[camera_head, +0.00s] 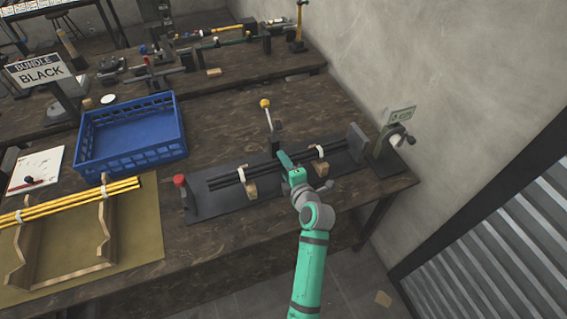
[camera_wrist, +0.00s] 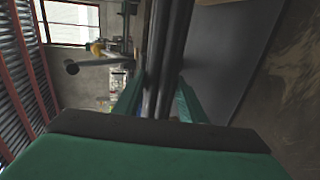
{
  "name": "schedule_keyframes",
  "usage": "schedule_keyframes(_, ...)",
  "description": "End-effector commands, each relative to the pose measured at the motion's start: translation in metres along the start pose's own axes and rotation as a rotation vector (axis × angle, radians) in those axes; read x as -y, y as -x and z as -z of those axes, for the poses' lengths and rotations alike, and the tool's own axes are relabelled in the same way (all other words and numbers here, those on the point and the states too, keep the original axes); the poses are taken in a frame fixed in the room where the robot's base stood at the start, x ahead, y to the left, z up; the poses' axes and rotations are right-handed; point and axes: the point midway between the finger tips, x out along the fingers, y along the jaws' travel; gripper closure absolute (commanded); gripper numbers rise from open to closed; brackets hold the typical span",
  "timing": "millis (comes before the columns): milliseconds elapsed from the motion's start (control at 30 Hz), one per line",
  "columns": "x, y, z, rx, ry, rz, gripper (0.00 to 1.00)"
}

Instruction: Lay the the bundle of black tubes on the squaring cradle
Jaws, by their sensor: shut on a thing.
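The bundle of black tubes (camera_head: 224,181), with two white ties, runs lengthwise over the squaring cradle (camera_head: 218,209). The cradle has a dark base plate, two wooden blocks and a grey end plate (camera_head: 358,143) at the right. My gripper (camera_head: 284,168) is shut on the bundle near its middle, between the ties. In the wrist view the tubes (camera_wrist: 170,45) pass between the green fingers (camera_wrist: 158,103). The bundle is at about the height of the blocks. I cannot tell whether it rests in them or hangs just above.
A yellow-knobbed lever (camera_head: 267,118) stands behind the cradle, and a red-knobbed post (camera_head: 181,187) at its left end. A blue crate (camera_head: 130,148) and a wooden rack with yellow tubes (camera_head: 75,204) are to the left. A wall bounds the right.

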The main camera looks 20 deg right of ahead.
Motion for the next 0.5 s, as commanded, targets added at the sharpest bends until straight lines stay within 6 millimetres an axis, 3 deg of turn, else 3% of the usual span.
schedule_keyframes(500, 0.0057, -0.0028, 0.0011, -0.001, 0.001, -0.007, 1.00)
